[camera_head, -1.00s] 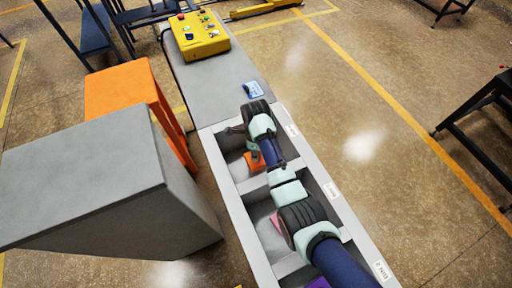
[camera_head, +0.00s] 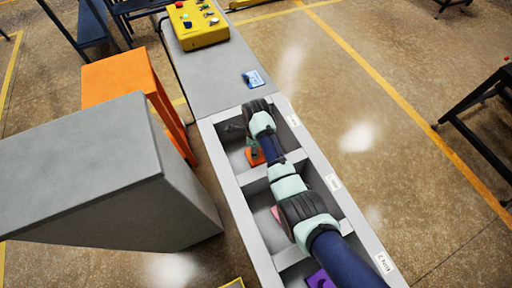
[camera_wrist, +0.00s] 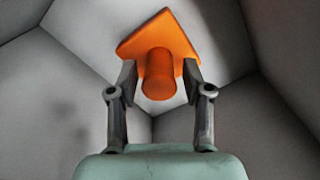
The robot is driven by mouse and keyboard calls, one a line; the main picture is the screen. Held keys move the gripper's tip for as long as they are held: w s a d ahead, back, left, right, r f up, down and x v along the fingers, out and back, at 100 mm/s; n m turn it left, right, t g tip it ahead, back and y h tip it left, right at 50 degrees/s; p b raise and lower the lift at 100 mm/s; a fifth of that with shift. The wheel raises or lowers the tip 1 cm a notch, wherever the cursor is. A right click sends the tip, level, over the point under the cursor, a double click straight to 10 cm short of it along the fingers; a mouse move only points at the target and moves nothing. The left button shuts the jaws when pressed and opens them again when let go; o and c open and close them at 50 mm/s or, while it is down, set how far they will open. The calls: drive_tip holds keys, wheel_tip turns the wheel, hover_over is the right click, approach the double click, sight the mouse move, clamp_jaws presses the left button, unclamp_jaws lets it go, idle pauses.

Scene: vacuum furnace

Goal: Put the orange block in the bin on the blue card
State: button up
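The orange block (camera_head: 256,159) lies in the far compartment of the grey bin row (camera_head: 228,178), partly hidden by my gripper in the head view. In the wrist view the orange block (camera_wrist: 182,32) shows a flat base with a round knob (camera_wrist: 160,82). My gripper (camera_wrist: 159,68) is open, with one finger on each side of the knob and small gaps visible; contact cannot be made out. The blue card (camera_head: 253,78) lies flat on the grey table top just beyond the far compartment.
A yellow control box (camera_head: 200,24) with buttons stands at the table's far end. Compartment walls surround my gripper. Nearer compartments hold a pink item (camera_head: 276,214) and a purple item (camera_head: 320,279), both partly covered. A grey cabinet (camera_head: 80,165) and orange stand (camera_head: 118,78) are at left.

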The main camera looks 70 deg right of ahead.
wheel_tip(320, 180, up, 12)
drive_tip(key=p, duration=0.4)
drive_tip(key=shift+r+p, duration=0.2)
drive_tip(key=shift+p, duration=0.2)
idle(0.3)
